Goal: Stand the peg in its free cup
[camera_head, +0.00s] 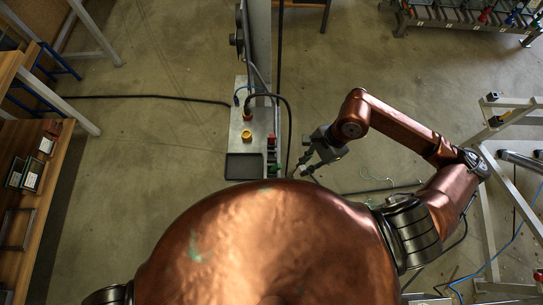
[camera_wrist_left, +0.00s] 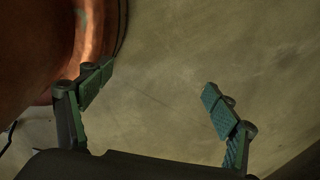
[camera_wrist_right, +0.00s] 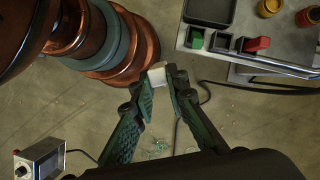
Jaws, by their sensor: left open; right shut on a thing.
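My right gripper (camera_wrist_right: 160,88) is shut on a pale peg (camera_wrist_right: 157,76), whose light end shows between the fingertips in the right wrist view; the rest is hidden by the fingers. A row of small dark cups stands at the edge of the grey bench. One cup holds a green piece (camera_wrist_right: 195,39), one holds a red piece (camera_wrist_right: 257,45), and the middle cup (camera_wrist_right: 221,43) looks empty. In the head view the right gripper (camera_head: 304,168) is just right of the bench, apart from the cups. My left gripper (camera_wrist_left: 158,90) is open and empty over bare floor.
The grey bench (camera_head: 241,137) carries a black tray (camera_head: 244,167) and a yellow and red button (camera_head: 247,134). Cables run over the floor. A wooden shelf (camera_head: 57,190) stands at the left, a metal frame (camera_head: 488,215) at the right.

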